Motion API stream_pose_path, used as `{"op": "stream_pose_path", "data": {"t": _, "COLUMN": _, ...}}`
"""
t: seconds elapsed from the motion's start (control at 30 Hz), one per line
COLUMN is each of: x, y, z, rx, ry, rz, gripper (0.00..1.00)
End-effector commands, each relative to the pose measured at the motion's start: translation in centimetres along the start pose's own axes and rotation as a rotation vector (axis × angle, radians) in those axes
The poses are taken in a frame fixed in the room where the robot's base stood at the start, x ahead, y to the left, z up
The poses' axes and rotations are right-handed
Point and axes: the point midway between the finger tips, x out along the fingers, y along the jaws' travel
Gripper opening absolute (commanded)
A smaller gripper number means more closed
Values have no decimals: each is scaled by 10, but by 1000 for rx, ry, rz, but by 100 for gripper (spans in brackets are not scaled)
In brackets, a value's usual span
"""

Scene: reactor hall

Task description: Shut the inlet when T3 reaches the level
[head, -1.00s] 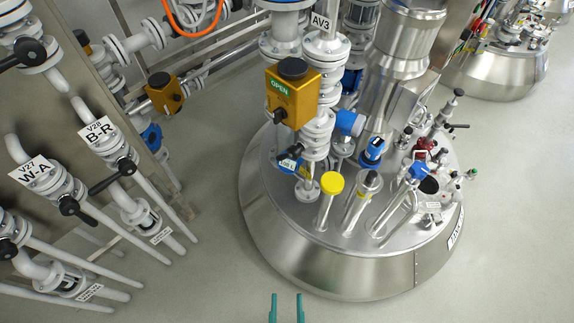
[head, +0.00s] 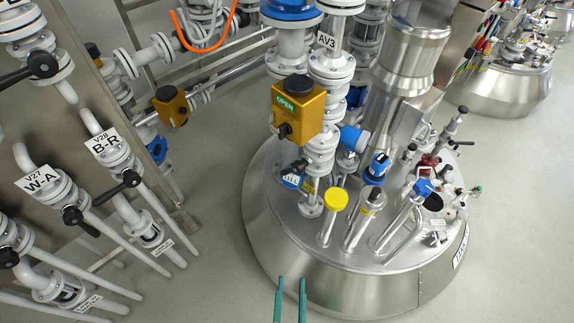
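A large steel reactor vessel (head: 350,285) stands at the centre of the head view. Its nameplate is at the right rim, too slanted to read. A valve line labelled AV3 (head: 325,40) rises from its lid, with a yellow actuator box (head: 298,108) marked OPEN. Small blue-framed displays (head: 376,168) sit on the lid; I cannot read a level on them. My gripper (head: 290,282) shows as two teal fingers at the bottom edge, apart from each other with nothing seen between them, in front of the vessel.
At left are pipes with black-handled hand valves labelled V28 B-R (head: 104,141) and V27 W-A (head: 43,180). Another yellow actuator (head: 170,105) sits on a pipe behind. A second vessel (head: 505,85) stands at upper right.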

Motion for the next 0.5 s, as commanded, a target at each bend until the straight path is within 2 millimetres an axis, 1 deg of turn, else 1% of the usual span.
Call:
{"op": "stream_pose_path", "data": {"t": 0.03, "x": 19, "y": 0, "z": 5, "rx": 20, "ry": 18, "rz": 0, "gripper": 36}}
{"op": "stream_pose_path", "data": {"t": 0.17, "x": 62, "y": 0, "z": 17, "rx": 70, "ry": 48, "rz": 7, "gripper": 36}}
{"op": "stream_pose_path", "data": {"t": 0.2, "x": 76, "y": -1, "z": 20, "rx": 85, "ry": 57, "rz": 10, "gripper": 36}}
{"op": "stream_pose_path", "data": {"t": 0.37, "x": 134, "y": -4, "z": 28, "rx": 149, "ry": 88, "rz": 18, "gripper": 36}}
{"op": "stream_pose_path", "data": {"t": 0.4, "x": 149, "y": -5, "z": 29, "rx": 164, "ry": 94, "rz": 19, "gripper": 36}}
{"op": "stream_pose_path", "data": {"t": 0.47, "x": 171, "y": -8, "z": 30, "rx": 188, "ry": 103, "rz": 21, "gripper": 36}}
{"op": "stream_pose_path", "data": {"t": 0.5, "x": 187, "y": -10, "z": 30, "rx": 203, "ry": 108, "rz": 21, "gripper": 36}}
